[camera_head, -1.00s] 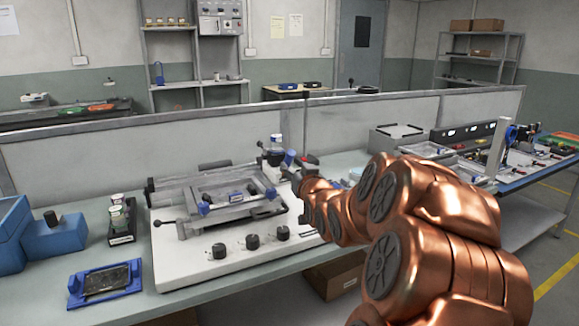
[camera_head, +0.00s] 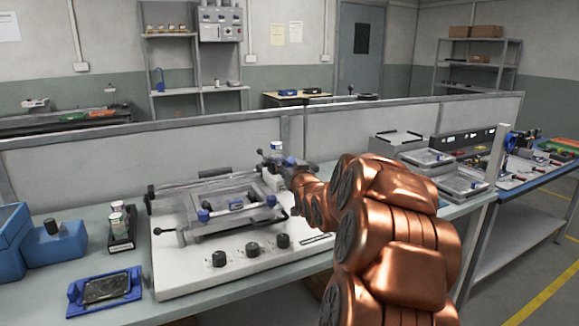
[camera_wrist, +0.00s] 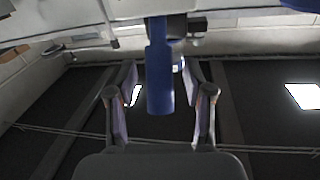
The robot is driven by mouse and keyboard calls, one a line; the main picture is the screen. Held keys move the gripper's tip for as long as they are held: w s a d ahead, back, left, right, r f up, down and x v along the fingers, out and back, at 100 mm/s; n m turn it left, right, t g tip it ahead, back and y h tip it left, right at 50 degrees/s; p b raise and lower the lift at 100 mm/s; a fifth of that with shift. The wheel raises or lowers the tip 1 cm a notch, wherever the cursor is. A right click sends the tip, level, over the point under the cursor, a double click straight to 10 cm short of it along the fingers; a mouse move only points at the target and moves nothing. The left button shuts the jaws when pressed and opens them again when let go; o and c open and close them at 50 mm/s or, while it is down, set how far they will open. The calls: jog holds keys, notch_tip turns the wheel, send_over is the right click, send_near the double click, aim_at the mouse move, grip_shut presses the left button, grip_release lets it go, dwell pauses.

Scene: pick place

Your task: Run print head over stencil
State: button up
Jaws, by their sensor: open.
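The stencil printer (camera_head: 170,263) is a white bench machine with black knobs along its front. Its grey stencil frame (camera_head: 187,236) has blue clamps and lies flat on top. A dark bar with end levers (camera_head: 200,181) crosses the back of the frame; I cannot tell for certain which part is the print head. My gripper (camera_head: 284,164) is at the printer's back right corner, partly hidden by my copper arm. In the wrist view, my gripper (camera_wrist: 160,98) is open. A blue handle (camera_wrist: 160,65) stands between its two fingers, with a visible gap on each side.
A blue tray with a dark plate (camera_head: 105,288), a black holder with small jars (camera_head: 121,238) and blue boxes (camera_head: 55,245) are left of the printer. A low partition (camera_head: 90,180) runs behind the bench. Grey trays (camera_head: 460,185) lie at right.

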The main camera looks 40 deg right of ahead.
jog(key=shift+c, duration=0.3)
grip_shut()
dwell(0.5)
